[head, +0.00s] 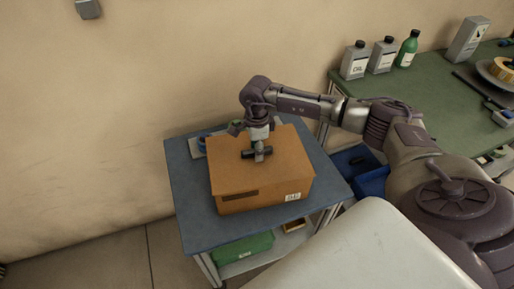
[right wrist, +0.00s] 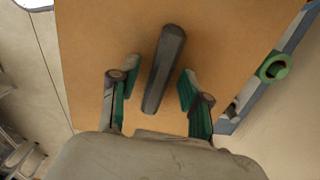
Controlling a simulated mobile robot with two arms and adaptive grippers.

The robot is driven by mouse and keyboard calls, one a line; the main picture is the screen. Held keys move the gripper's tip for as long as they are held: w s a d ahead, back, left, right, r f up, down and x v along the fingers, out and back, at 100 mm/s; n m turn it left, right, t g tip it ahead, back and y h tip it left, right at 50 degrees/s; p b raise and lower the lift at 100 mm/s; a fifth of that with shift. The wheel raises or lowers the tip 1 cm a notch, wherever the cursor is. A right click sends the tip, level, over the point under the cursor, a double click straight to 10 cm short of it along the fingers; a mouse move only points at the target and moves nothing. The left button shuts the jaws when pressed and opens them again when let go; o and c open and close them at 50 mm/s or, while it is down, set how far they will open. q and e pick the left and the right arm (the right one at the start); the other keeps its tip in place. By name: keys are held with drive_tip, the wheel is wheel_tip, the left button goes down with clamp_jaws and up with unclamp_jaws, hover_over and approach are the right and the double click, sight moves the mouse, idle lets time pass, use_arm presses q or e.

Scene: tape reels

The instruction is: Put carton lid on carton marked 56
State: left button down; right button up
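The brown carton lid (head: 287,150) lies over the top of the brown carton (head: 272,200), on the blue table. The carton's front has a dark strip and a white label; I cannot read a number on it. A dark bar handle (right wrist: 165,65) stands on the lid's top. My right gripper (head: 260,154) is above the lid at the handle. In the right wrist view its green-padded fingers (right wrist: 160,78) are open, one on each side of the handle, with gaps showing. My left gripper is not in view.
The blue table (head: 195,220) has a lower shelf with a green item (head: 243,248). A green tape reel (right wrist: 273,67) is beside the carton. A green workbench (head: 430,85) with bottles (head: 383,55) stands at the right, near a blue bin (head: 372,182).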

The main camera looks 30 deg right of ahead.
wheel_tip(320, 180, up, 12)
idle(0.7)
idle(0.7)
